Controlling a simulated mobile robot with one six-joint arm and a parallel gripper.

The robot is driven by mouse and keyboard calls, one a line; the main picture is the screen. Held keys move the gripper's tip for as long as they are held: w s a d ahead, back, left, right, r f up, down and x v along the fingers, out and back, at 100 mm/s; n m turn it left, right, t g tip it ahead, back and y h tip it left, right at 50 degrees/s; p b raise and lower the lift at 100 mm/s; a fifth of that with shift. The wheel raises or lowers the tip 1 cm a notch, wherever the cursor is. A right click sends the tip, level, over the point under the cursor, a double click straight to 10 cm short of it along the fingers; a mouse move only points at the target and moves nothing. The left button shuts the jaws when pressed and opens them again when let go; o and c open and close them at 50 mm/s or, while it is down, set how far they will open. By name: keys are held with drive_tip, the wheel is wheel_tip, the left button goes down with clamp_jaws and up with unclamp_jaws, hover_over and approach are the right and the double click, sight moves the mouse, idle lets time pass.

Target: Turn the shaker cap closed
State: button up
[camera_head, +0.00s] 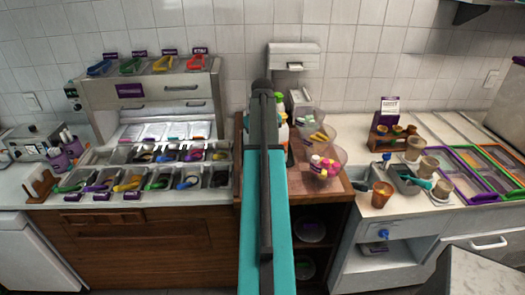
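I cannot clearly make out a shaker or its cap. Several small containers with pink and yellow parts (323,166) sit in a clear bowl (341,160) on the wooden counter; any of them may be a shaker, but they are too small to tell. Yellow items (319,137) lie in another clear bowl behind them. A bottle with an orange and white label (283,132) is partly hidden behind my teal and dark grey arm, which rises through the middle of the view. My gripper cannot be made out.
At left stands a topping station (150,88) with several bins and coloured-handled scoops. At right, the pale counter (345,212) carries a brown cup (381,194), several tan cups, a small wooden stand (388,142) and framed trays. Bare wood (310,186) shows in front of the bowls.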

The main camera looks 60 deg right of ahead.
idle(0.3)
drive_tip(key=o, duration=1.1)
drive_tip(key=shift+c, duration=0.2)
drive_tip(key=shift+r, duration=0.1)
drive_tip(key=shift+r+p, duration=2.05)
drive_tip(key=shift+r, duration=1.6)
